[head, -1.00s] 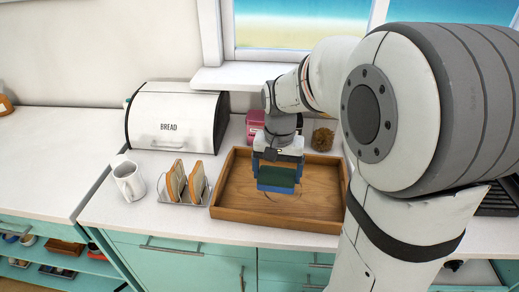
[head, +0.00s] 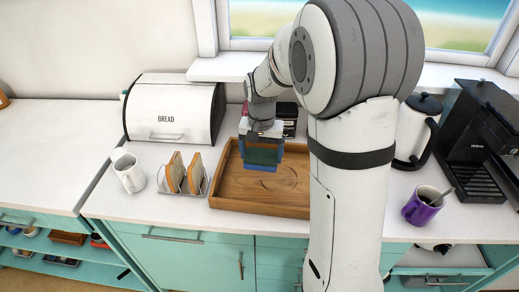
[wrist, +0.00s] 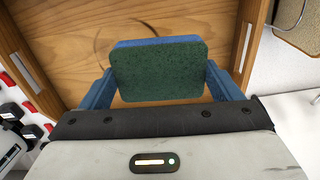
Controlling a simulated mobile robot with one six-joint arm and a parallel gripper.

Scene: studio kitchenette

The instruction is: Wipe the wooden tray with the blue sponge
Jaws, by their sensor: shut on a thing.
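The wooden tray (head: 235,203) lies on the white counter, and my arm covers its right end in the head view. Dark curved marks show on its floor, also in the wrist view (wrist: 75,62). My gripper (head: 262,156) is over the left part of the tray, pointing down. It is shut on the blue sponge (wrist: 157,72), which has a dark green scouring face. A blue finger sits on each side of the sponge. The sponge is low over the tray floor; I cannot tell whether it touches.
A toast rack (head: 187,178) with bread and a white mug (head: 128,172) stand left of the tray. The bread bin (head: 173,110) is behind them. A purple cup (head: 424,207), a kettle (head: 413,130) and a coffee machine (head: 482,145) stand to the right.

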